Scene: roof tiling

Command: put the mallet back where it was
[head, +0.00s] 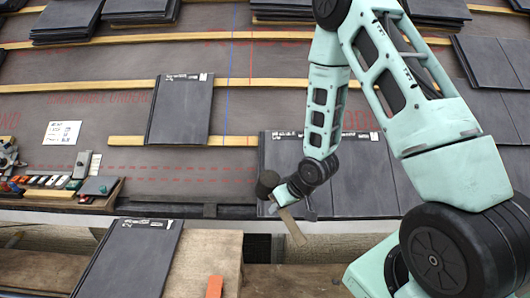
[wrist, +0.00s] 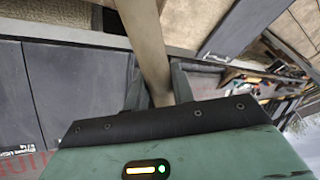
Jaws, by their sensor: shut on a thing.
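The mallet has a pale wooden handle (head: 293,226) that slants down and to the right in the head view. A dark round piece (head: 267,183), which looks like its head, shows at the upper end. My gripper (head: 284,196) is shut on the mallet and holds it in front of the lower edge of the roof, near the laid tiles. In the wrist view the handle (wrist: 145,45) runs up between the fingers of my gripper (wrist: 157,82). The mallet's head is not visible there, hidden by the gripper body or out of frame.
Dark tiles (head: 364,185) lie at right, one tile (head: 182,108) on the battens. Another tile (head: 128,262) and an orange block (head: 214,286) lie at the front.

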